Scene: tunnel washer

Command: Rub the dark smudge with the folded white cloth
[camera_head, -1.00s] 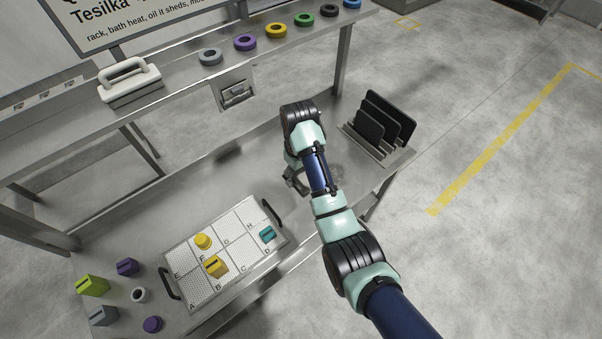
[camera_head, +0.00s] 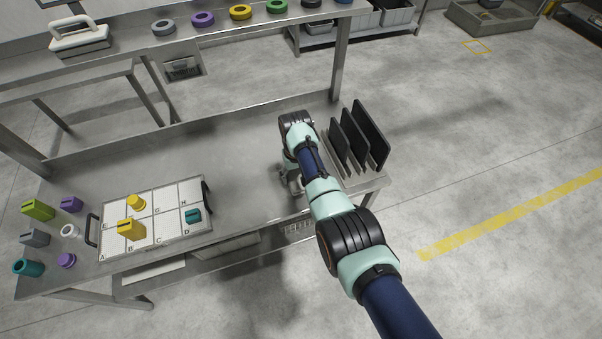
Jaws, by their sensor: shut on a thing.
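My gripper (camera_head: 291,184) is low over the right part of the steel table (camera_head: 240,165), left of the rack with dark plates. It is shut, but my wrist and forearm cover most of it. The folded white cloth cannot be made out in the grip, and no folded cloth shows elsewhere on the table. The dark smudge cannot be made out either; the tabletop under and behind my arm is hidden. I cannot tell whether the gripper's load touches the surface.
A rack of upright dark plates (camera_head: 369,135) stands close right of my arm. A lettered tray (camera_head: 170,238) holds yellow and teal pieces at left, with several loose pieces beyond it. A raised shelf (camera_head: 120,66) with coloured rings runs behind. The table middle is clear.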

